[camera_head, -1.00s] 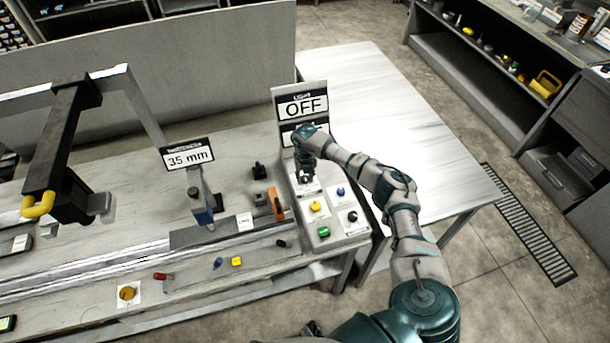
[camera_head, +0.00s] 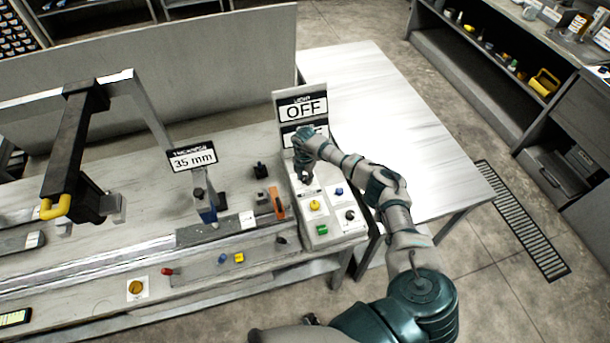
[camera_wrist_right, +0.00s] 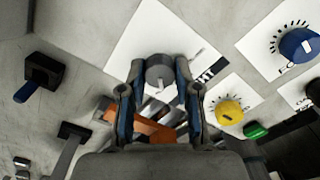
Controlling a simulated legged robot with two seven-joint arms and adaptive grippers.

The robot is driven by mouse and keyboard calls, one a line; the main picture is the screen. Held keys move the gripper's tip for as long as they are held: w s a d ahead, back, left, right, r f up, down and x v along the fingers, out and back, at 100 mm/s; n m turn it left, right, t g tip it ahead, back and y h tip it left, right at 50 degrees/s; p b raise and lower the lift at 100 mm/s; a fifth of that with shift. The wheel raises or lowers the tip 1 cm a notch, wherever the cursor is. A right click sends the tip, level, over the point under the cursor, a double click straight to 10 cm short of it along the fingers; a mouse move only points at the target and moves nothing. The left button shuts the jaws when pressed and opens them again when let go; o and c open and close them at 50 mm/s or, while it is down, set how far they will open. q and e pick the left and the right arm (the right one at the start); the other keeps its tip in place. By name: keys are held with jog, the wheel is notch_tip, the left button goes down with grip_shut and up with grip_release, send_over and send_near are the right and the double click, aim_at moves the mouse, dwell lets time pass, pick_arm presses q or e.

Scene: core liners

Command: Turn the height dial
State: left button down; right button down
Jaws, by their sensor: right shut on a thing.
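The height dial (camera_wrist_right: 159,70) is a small grey round knob on a white label card in the right wrist view. The card's lettering is mostly hidden. My right gripper (camera_wrist_right: 159,86) has one finger on each side of the knob and is shut on it. In the head view, my right gripper (camera_head: 305,178) reaches down to the upper left of the control panel (camera_head: 335,238), and the knob is hidden there. A sign (camera_head: 193,158) left of the panel reads 35 mm. My left gripper is not in view.
The panel also carries a blue dial (camera_head: 339,191), a yellow dial (camera_head: 315,205), a black dial (camera_head: 350,215) and a green button (camera_head: 322,229). An OFF sign (camera_head: 303,108) stands behind it. An orange-handled item (camera_head: 278,205) lies to the left.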

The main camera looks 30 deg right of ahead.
aim_at(305, 177)
jog(key=shift+f+m, duration=0.1)
jog(key=shift+m, duration=0.3)
jog(key=c, duration=0.8)
grip_release()
jog(key=shift+w, duration=0.1)
notch_tip(305, 177, up, 12)
jog(key=shift+f, duration=0.1)
